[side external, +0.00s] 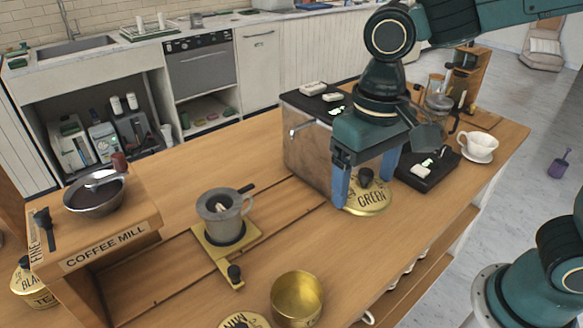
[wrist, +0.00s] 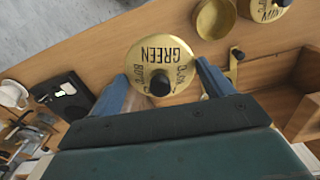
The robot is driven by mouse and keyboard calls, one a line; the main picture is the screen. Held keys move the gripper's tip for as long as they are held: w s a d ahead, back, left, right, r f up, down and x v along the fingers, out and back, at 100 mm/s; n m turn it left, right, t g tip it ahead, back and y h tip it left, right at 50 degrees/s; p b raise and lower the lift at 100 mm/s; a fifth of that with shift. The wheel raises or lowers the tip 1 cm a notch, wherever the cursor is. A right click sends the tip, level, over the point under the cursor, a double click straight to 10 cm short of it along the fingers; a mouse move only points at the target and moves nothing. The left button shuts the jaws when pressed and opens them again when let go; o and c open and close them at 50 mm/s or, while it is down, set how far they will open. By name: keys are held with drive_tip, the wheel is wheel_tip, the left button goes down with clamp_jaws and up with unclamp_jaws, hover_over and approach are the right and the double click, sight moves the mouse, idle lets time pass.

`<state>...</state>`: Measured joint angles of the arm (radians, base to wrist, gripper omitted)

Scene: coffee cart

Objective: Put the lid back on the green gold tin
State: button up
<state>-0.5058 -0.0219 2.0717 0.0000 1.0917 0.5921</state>
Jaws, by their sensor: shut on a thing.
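A gold lid (side external: 372,203) with GREEN lettering and a dark knob is between the two blue fingers of my gripper (side external: 364,187). My gripper is shut on it across its rim; in the wrist view the lid (wrist: 160,52) lies flat-side up between the fingertips (wrist: 162,82). I cannot tell whether it touches the counter or hangs just above it. An open, empty gold tin (side external: 297,300) stands near the counter's front edge in the side view. It also shows at the top of the wrist view (wrist: 215,20). Its lettering is mostly hidden.
Another lettered gold lid or tin (side external: 244,321) is left of the open tin, partly cut off. A grinder cup on a gold stand (side external: 224,215) is further left. A metal machine (side external: 308,150), black scale (side external: 426,170) and white cup (side external: 478,147) surround my gripper. Counter between lid and tin is clear.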

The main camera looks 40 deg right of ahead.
drive_tip(key=a+f+n, duration=0.4)
drive_tip(key=a+f, duration=0.3)
drive_tip(key=a, duration=0.5)
drive_tip(key=shift+a+f+n, duration=0.2)
drive_tip(key=shift+a+n, duration=0.1)
drive_tip(key=shift+a, duration=0.05)
drive_tip(key=shift+f, duration=0.15)
drive_tip(key=shift+f, duration=3)
drive_tip(key=shift+f, duration=0.2)
drive_tip(key=o, duration=0.9)
drive_tip(key=shift+r, duration=0.1)
drive_tip(key=shift+r, duration=3.4)
